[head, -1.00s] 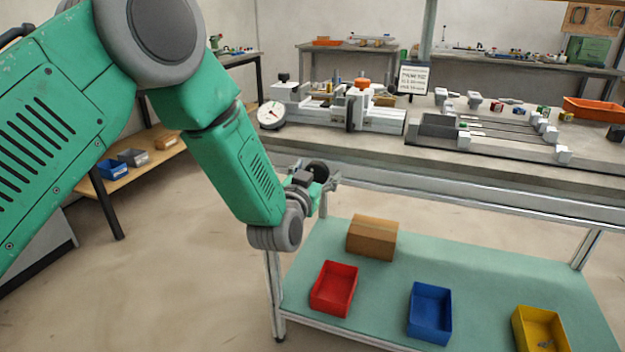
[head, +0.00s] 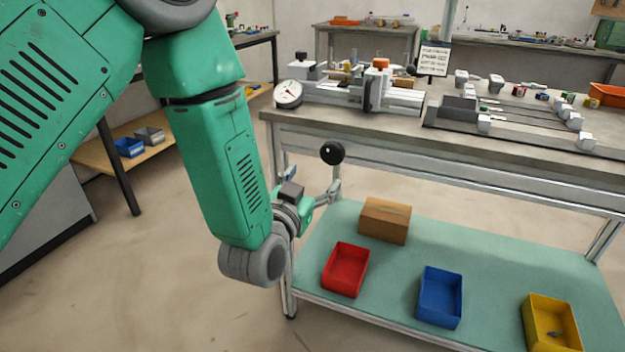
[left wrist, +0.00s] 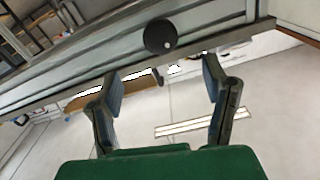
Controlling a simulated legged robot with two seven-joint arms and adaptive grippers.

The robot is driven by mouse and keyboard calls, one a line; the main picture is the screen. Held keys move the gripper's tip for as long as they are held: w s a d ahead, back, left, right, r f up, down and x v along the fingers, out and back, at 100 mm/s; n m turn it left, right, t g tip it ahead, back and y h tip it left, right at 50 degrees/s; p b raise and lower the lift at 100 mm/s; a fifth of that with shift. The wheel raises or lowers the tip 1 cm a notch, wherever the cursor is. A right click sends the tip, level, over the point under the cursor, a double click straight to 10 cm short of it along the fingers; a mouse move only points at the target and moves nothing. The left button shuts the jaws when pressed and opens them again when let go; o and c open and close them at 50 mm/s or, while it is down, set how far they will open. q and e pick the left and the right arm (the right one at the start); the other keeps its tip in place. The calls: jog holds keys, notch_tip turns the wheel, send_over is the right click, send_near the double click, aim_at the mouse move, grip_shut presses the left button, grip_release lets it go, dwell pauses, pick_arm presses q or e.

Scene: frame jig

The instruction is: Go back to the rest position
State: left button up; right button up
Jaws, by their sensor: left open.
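My left gripper (head: 334,190) is at the end of the green arm that comes in from the left. It is beside the front edge of the workbench (head: 450,165), below the bench top and above the lower shelf's left end. In the left wrist view its two fingers (left wrist: 160,90) are spread apart with nothing between them. A black round knob (head: 332,152) shows just above the gripper; it also shows in the left wrist view (left wrist: 160,36), beyond the fingertips. My right gripper is in neither view.
The lower shelf (head: 400,265) holds a cardboard box (head: 385,220), a red bin (head: 345,270), a blue bin (head: 440,297) and a yellow bin (head: 550,322). A dial gauge (head: 288,94) and a vise-like fixture (head: 350,92) stand on the bench top. The floor (head: 150,290) at left is clear.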

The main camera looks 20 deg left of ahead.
pick_arm(q)
jog(key=s+a+f+g+p, duration=0.2)
jog(key=s+f+g, duration=0.3)
jog(key=s+f, duration=0.35)
jog(key=s+a+f+g+p, duration=0.25)
jog(key=s+f+g, duration=0.25)
jog(key=s+f, duration=0.3)
jog(key=s+a+f+g+p, duration=0.1)
jog(key=s+a+f+g, duration=0.1)
jog(key=s, duration=0.7)
jog(key=s+a+f+n+g+p, duration=0.1)
jog(key=s+f+g, duration=0.3)
jog(key=s, duration=0.5)
jog(key=shift+s+a+f+g+y+p, duration=0.3)
jog(key=shift+s+a+g+p, duration=0.1)
jog(key=shift+g+p, duration=0.25)
jog(key=shift+w+d, duration=0.1)
jog(key=shift+w, duration=0.05)
